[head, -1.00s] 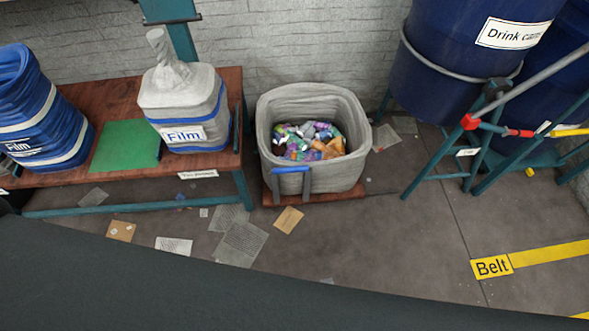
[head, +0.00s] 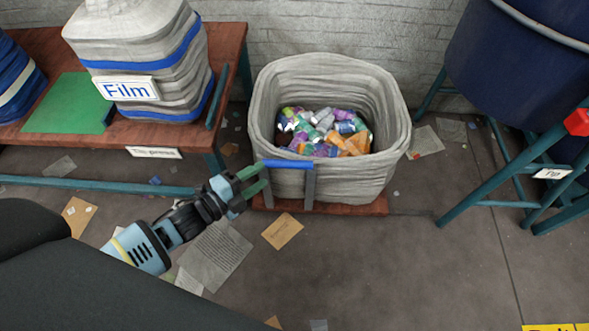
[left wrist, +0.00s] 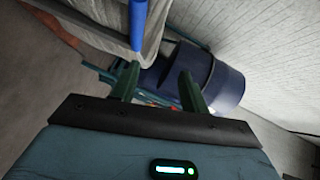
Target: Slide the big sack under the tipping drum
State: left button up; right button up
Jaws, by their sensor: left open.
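The big grey sack (head: 270,95), open at the top and full of crumpled coloured cans, stands upright on a low reddish-brown board (head: 345,207). A blue handle bar (head: 288,164) on two grey straps is on its front; the bar also shows in the left wrist view (left wrist: 138,22). My left gripper (head: 259,178) is open and empty, just left of the bar's left end; in the left wrist view its two green fingers (left wrist: 157,82) lie below the bar. Contact cannot be told. The dark blue tipping drum (head: 520,75) is at the upper right on a teal frame. My right gripper is out of view.
A wooden bench (head: 228,60) at the left carries a closed Film sack (head: 150,50), a green mat (head: 72,105) and a blue sack. Cardboard (head: 282,231) and paper (head: 216,255) lie on the floor. The floor between the sack and the drum frame (head: 490,180) is mostly clear.

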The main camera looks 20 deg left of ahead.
pick_arm(q)
jog(key=b, duration=0.4)
send_near(284, 167)
jog(key=w, duration=0.2)
jog(key=shift+m, duration=0.5)
jog(key=shift+s+d+f+b+x, duration=0.15)
jog(key=shift+b+x, duration=0.25)
jog(key=shift+x, duration=1)
jog(key=shift+d+b+x, duration=0.1)
jog(key=shift+b+x, duration=0.35)
jog(key=shift+x, duration=0.9)
jog(key=shift+s+d+f+b+x, duration=0.15)
jog(key=shift+b+x, duration=0.25)
jog(key=shift+x, duration=1)
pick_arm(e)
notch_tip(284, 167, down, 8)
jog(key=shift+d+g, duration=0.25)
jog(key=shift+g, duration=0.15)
pick_arm(q)
jog(key=shift+r, duration=0.15)
jog(key=c, duration=0.6)
grip_shut()
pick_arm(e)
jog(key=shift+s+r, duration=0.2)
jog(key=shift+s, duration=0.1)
